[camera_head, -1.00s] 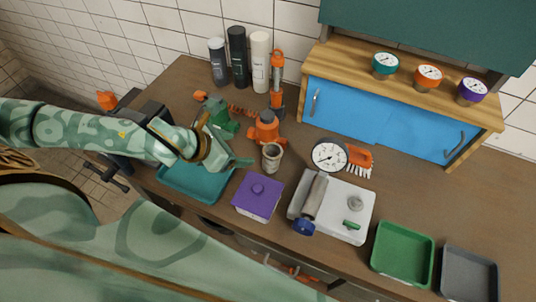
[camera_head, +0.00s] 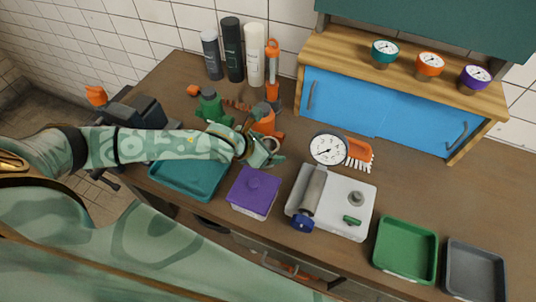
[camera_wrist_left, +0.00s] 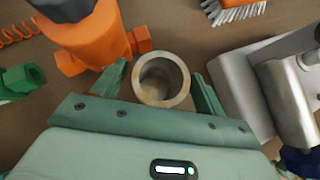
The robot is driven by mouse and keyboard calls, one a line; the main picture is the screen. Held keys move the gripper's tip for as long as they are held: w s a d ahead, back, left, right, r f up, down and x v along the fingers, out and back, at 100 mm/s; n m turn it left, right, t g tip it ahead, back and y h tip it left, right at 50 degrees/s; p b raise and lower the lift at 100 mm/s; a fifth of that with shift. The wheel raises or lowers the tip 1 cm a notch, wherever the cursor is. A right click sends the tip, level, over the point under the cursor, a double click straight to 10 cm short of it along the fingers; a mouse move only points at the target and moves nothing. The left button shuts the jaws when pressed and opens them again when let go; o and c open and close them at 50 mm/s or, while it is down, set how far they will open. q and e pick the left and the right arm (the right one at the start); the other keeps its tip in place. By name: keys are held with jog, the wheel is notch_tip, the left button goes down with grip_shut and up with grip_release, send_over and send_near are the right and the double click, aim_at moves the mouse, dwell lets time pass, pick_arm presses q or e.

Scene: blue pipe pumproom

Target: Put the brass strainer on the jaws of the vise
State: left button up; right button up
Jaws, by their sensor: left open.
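The brass strainer (camera_head: 271,145), a dull tan open-topped cup, stands upright on the bench in front of an orange valve body. In the left wrist view the strainer (camera_wrist_left: 162,80) shows from above, between the two green fingers. My left gripper (camera_head: 267,155) is open around it, one finger on each side, with no clear grip. The arm and hand partly hide the strainer in the head view. The dark vise (camera_head: 142,112) is at the bench's left end, partly behind my left arm. My right gripper is not in view.
The orange valve body (camera_wrist_left: 95,35) stands close to the left gripper. A teal tray (camera_head: 190,180) lies under my forearm. A purple box (camera_head: 253,192), a white scale (camera_head: 335,215) and a dial gauge (camera_head: 327,149) are nearby. Green (camera_head: 405,250) and grey (camera_head: 474,272) trays are at right.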

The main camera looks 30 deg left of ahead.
pick_arm(q)
jog(key=c, duration=1.2)
jog(key=shift+w+r, duration=0.1)
jog(key=shift+r, duration=0.25)
notch_tip(320, 180, up, 3)
jog(key=shift+f+p, duration=0.15)
jog(key=shift+p, duration=0.4)
jog(key=s+d+r+p, duration=0.3)
jog(key=s+d+r, duration=0.2)
jog(key=s+r, duration=0.4)
jog(key=s, duration=0.4)
jog(key=shift+d+r, duration=0.15)
jog(key=shift+r, duration=0.2)
